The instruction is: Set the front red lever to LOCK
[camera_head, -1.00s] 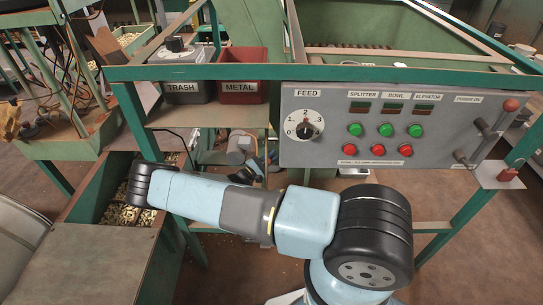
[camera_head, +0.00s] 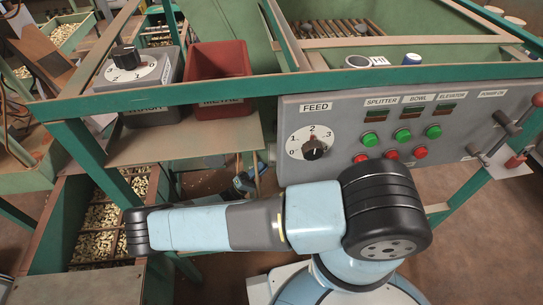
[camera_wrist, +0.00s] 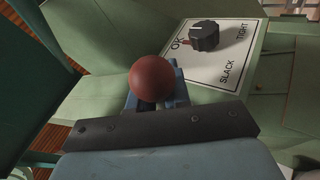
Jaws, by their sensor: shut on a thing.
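A round red ball (camera_wrist: 152,79) sits between the blue fingers of my gripper (camera_wrist: 157,92) in the wrist view, and the gripper is shut on it. It looks like a lever knob, but any shaft below it is hidden. In the head view, a red-knobbed lever (camera_head: 539,100) stands at the panel's right end, with another red knob (camera_head: 515,161) lower down. No LOCK label is readable.
A white plate (camera_wrist: 222,62) marked OK, TIGHT and SLACK carries a black knob (camera_wrist: 204,36), close beyond the ball. The grey control panel (camera_head: 450,110), the red METAL bin (camera_head: 218,70) and the green frame (camera_head: 85,165) stand around my arm. Nut trays (camera_head: 100,215) lie at left.

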